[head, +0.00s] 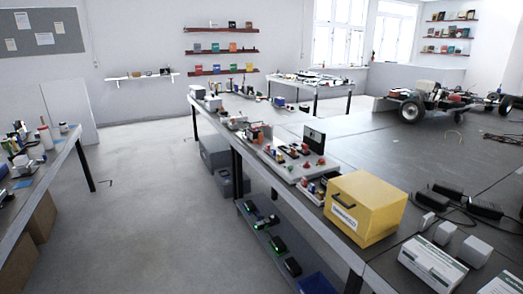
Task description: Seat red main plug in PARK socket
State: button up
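A pale board (286,168) lies on the long workbench in the middle of the head view. Small red, orange and black parts stand on it. Small red pieces (307,166) show near its right end, in front of a dark upright panel (314,140). They are too small to tell whether one is the red main plug. No PARK label is readable, so I cannot tell which part is the PARK socket. My gripper is not in view.
A yellow box (365,207) with a black handle stands right of the board. Black adapters and cables (450,202) lie farther right. A wheeled chassis (427,99) sits on the table behind. The floor (140,200) left of the workbench is clear, up to another bench (50,172).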

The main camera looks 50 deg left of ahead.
aim_at(315, 139)
jog(key=u, duration=1.45)
